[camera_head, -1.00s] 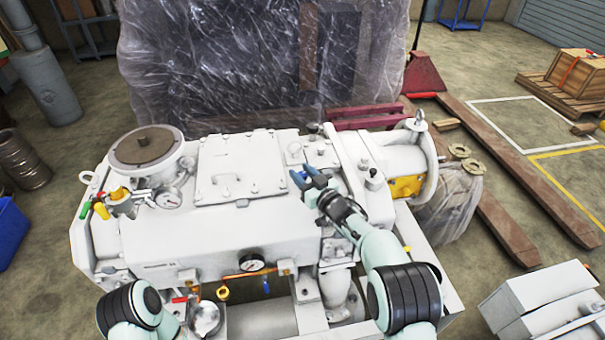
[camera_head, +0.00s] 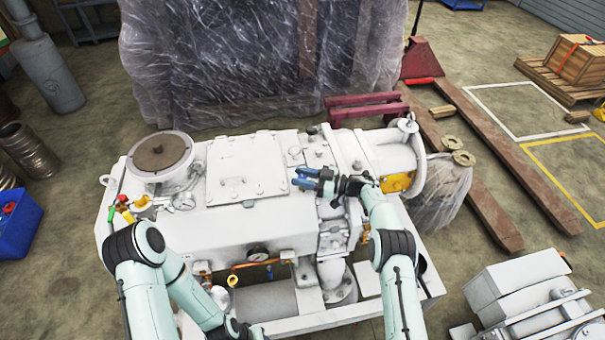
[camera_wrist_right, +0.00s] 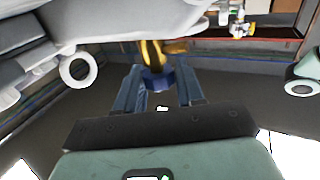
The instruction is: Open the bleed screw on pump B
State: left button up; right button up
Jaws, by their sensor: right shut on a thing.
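The white pump (camera_head: 260,215) stands in the middle of the head view. I cannot make out a bleed screw or a pump B label. My right gripper (camera_head: 304,178) is over the pump's top, right of the lid plate, its blue fingers pointing left. In the right wrist view its fingers (camera_wrist_right: 160,92) are on either side of a blue-and-yellow piece (camera_wrist_right: 156,80). I cannot tell whether this piece is loose or part of the machine. My left arm comes in at the lower left over the pump's front; its gripper is not visible.
A gauge (camera_head: 258,254) and thin orange pipe are on the pump's front. A round port (camera_head: 160,156) and colored valve handles (camera_head: 123,208) are at its left. A wrapped block (camera_head: 260,65) stands behind. A grey machine (camera_head: 530,300) is at the lower right.

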aim_at(302, 177)
jog(key=shift+r, duration=0.1)
dwell(0.5)
jog(key=o, duration=1)
jog(key=shift+c, duration=0.2)
notch_tip(302, 177, up, 20)
